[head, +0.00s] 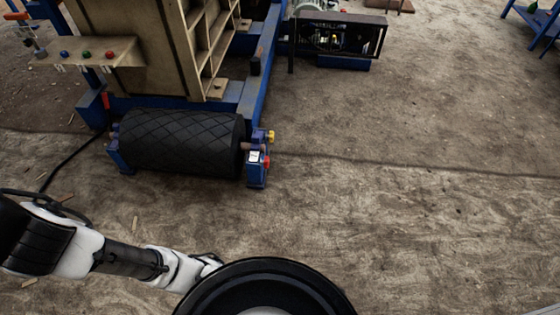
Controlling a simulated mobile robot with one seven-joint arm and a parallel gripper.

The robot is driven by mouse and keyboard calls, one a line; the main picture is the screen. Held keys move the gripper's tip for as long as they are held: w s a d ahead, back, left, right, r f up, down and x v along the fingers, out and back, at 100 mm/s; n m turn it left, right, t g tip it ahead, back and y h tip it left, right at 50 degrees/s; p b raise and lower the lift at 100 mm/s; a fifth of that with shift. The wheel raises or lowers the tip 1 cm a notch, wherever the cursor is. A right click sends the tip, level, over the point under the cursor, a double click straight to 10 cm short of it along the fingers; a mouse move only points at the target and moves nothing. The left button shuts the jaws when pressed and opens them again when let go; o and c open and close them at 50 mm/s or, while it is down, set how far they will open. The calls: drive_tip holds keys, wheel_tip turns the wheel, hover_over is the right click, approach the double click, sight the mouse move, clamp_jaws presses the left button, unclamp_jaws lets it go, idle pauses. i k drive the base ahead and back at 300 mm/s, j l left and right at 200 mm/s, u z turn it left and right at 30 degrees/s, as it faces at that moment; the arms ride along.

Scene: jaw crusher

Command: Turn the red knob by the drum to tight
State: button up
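The black drum (182,143) with a diamond-pattern surface lies on its side low in a blue frame, left of the middle in the head view. The red knob (267,161) sticks out to the right of the blue bracket (256,174) at the drum's right end. A small white label (254,157) is on that bracket beside the knob; its marks are too small to read. I cannot tell the knob's setting. My arm crosses the lower left, well in front of the drum. My gripper is not visible.
A yellow knob (270,136) sits just behind the red one. The wooden and blue machine (140,50) rises behind the drum. A black cable (72,158) runs along the ground at left. A dark framed unit (337,38) stands behind. The ground right of the drum is clear.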

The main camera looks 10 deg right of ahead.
sight(266, 163)
drive_tip(key=l, duration=0.35)
drive_tip(key=i+z, duration=0.45)
drive_tip(key=i, duration=0.45)
